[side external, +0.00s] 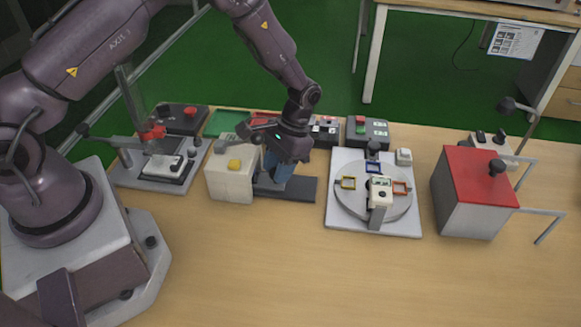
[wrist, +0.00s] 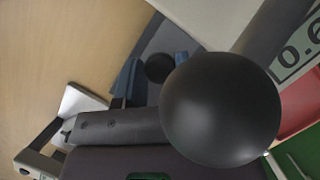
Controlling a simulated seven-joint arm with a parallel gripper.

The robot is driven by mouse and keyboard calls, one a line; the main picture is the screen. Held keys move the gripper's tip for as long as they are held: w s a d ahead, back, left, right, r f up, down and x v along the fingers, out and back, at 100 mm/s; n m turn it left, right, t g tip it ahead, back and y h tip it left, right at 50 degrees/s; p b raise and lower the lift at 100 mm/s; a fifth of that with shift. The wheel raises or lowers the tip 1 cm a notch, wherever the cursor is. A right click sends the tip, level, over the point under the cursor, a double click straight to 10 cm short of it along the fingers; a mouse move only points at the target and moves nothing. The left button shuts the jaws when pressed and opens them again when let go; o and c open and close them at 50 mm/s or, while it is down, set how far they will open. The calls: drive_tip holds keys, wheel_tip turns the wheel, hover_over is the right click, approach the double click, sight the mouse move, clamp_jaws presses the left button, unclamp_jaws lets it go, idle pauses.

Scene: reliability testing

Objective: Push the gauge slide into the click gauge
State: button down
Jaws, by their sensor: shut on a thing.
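The click gauge appears to be the white block (side external: 229,178) with a yellow button, left of my gripper in the side view. A dark flat bar (side external: 303,188), apparently the gauge slide, lies against its right side; it also shows in the wrist view (wrist: 170,40). My gripper (side external: 279,170) points down over the bar, its blue fingers close to the block's right face. In the wrist view, the blue fingers (wrist: 153,74) are shut around a small black knob (wrist: 160,68) over the bar. How far the bar reaches into the block is hidden.
A large black ball (wrist: 220,110) on a grey rod blocks much of the wrist view. A round-dial station (side external: 340,222) stands right of the bar, then a red-topped box (side external: 478,180). A grey fixture (side external: 130,176) stands left. The front table is clear.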

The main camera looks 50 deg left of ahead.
drive_tip(key=shift+s+a, duration=0.25)
drive_tip(key=shift+a, duration=0.05)
drive_tip(key=c, duration=0.8)
unclamp_jaws()
drive_tip(key=shift+a, duration=0.1)
